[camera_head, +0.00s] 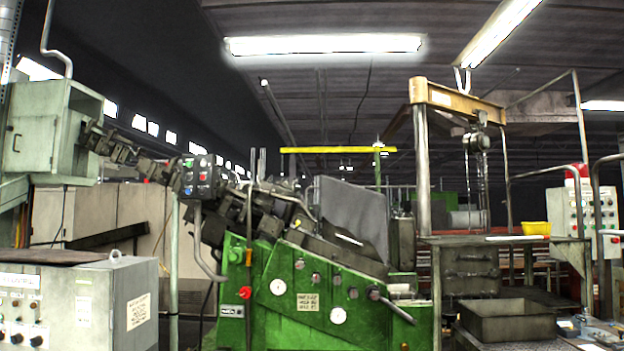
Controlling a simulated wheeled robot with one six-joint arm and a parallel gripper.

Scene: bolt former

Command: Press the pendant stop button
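A small dark pendant box (198,168) hangs left of centre, in front of the green machine's left end, on a grey curved pipe (197,240). Its face carries several small coloured buttons. A red button (203,177) appears on its right-hand face, with blue and green ones close by. The buttons are too small for me to read any labels. My gripper is not in view, and nothing is seen touching the pendant.
The green machine (330,290) fills the centre, with a red knob (245,292) low on its front. A grey control cabinet (80,305) stands at front left. A workbench with a metal bin (508,322) and another button cabinet (605,218) stand at the right.

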